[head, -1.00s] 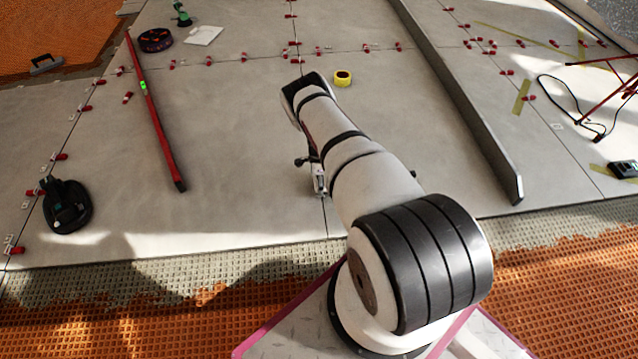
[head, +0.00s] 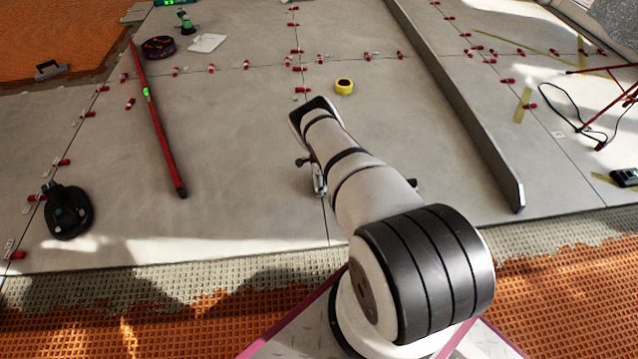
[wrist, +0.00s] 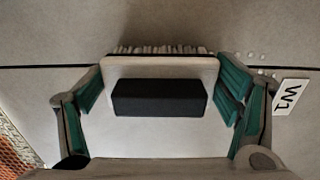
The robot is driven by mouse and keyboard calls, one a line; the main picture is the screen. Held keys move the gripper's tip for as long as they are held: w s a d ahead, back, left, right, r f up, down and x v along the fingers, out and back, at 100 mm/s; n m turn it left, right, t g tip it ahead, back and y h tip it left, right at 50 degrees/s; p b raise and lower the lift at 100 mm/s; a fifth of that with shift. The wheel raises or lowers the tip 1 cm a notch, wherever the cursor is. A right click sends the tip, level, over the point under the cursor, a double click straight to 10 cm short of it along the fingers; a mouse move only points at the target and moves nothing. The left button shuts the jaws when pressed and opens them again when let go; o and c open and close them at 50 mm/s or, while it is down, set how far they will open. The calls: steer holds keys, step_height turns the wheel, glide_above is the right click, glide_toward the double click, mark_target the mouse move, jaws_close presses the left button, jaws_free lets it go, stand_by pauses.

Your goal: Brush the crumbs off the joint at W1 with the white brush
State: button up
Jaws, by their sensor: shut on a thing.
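My gripper (wrist: 160,98) is shut on the white brush (wrist: 160,68), with its teal fingers at either side of the brush. The brush has a white body, a black block on its face and pale bristles along its far edge. The bristles lie over or close to the dark tile joint (wrist: 35,67); I cannot tell whether they touch it. Several small white crumbs (wrist: 262,57) lie at the joint, right of the brush. The W1 label (wrist: 290,96) is just below them. In the head view, my gripper (head: 318,182) is low over the floor, mostly hidden by my arm.
A yellow tape roll (head: 344,87) lies beyond my wrist. A red level (head: 158,120) lies to the left, and a long grey straightedge (head: 455,100) to the right. A black suction cup (head: 68,211) stands at far left. Red clips (head: 297,68) line the farther joints.

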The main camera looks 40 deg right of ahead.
steer(key=shift+w+d, duration=0.35)
steer(key=shift+w, duration=0.15)
steer(key=shift+w, duration=0.1)
steer(key=shift+w+d, duration=0.35)
steer(key=shift+w, duration=0.05)
steer(key=shift+w+d, duration=0.2)
steer(key=shift+w, duration=0.2)
steer(key=shift+w+r, duration=0.1)
